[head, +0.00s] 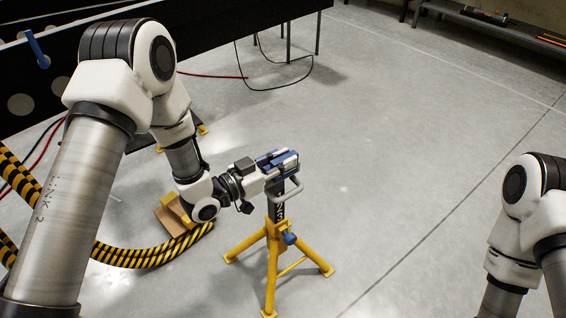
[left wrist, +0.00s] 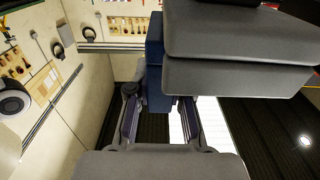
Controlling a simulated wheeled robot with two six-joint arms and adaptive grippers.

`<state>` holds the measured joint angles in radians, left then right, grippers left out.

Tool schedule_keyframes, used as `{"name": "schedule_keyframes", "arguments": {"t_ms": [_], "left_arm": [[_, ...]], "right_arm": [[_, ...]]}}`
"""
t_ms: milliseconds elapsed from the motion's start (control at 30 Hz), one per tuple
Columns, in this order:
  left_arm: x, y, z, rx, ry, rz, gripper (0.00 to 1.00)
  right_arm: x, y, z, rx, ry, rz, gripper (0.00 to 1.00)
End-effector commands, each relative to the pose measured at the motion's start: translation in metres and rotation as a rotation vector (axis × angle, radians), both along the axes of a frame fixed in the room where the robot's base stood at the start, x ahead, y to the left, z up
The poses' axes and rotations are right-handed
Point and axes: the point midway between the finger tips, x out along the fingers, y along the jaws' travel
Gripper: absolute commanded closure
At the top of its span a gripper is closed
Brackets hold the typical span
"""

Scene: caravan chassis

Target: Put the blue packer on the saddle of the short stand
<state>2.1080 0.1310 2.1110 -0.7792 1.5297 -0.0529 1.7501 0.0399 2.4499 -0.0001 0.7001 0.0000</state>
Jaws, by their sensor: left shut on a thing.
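The blue packer (head: 268,157) is held in my left gripper (head: 283,163), above the top of the yellow short stand (head: 275,244). The packer's blue body (left wrist: 155,60) also shows in the left wrist view, between the fingers of the left gripper (left wrist: 160,122). The stand's pale, U-shaped saddle (head: 295,190) is partly hidden below the gripper and packer. I cannot tell whether the packer touches the saddle. The stand is upright on three spread legs. My right gripper is outside the frames; only part of the right arm shows at the right edge.
The dark chassis (head: 235,28) crosses the upper left, with a red and a black cable on the floor near it. A black-and-yellow striped hose (head: 150,252) lies left of the stand, near a brown block (head: 172,215). The floor right of the stand is clear.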

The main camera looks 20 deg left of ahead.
Motion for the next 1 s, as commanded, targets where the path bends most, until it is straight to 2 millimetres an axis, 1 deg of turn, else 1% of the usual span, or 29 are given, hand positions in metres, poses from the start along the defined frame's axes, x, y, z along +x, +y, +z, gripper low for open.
{"name": "schedule_keyframes", "arguments": {"t_ms": [133, 167, 200, 233, 467, 567, 633, 767, 900, 1000], "left_arm": [[0.000, 0.000, -0.003, 0.000, 0.000, 0.000, 1.00], [0.000, 0.000, -0.003, 0.001, 0.001, 0.000, 0.76], [0.000, 0.000, -0.003, 0.000, 0.000, 0.000, 0.62], [0.000, 0.000, -0.002, 0.000, 0.000, 0.000, 0.55], [0.000, 0.000, -0.002, 0.000, 0.000, 0.000, 0.55], [0.000, 0.000, 0.001, -0.001, -0.001, 0.000, 0.55], [-0.004, 0.004, 0.002, -0.001, 0.002, 0.002, 0.55], [-0.024, 0.020, 0.004, -0.005, 0.005, 0.006, 0.55], [-0.054, 0.045, 0.005, -0.006, 0.006, 0.009, 0.55], [-0.073, 0.059, 0.005, -0.007, 0.003, 0.008, 0.55]], "right_arm": [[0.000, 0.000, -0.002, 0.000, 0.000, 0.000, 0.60], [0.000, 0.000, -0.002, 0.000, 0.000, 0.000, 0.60], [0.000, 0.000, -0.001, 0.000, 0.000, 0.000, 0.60], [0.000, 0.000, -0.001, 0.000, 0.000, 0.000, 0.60], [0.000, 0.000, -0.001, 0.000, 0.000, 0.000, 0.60], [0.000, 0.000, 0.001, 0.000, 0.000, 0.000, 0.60], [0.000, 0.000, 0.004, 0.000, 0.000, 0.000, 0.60], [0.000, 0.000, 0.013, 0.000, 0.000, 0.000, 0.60], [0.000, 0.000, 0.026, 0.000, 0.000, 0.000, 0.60], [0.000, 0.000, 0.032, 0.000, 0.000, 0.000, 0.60]]}}
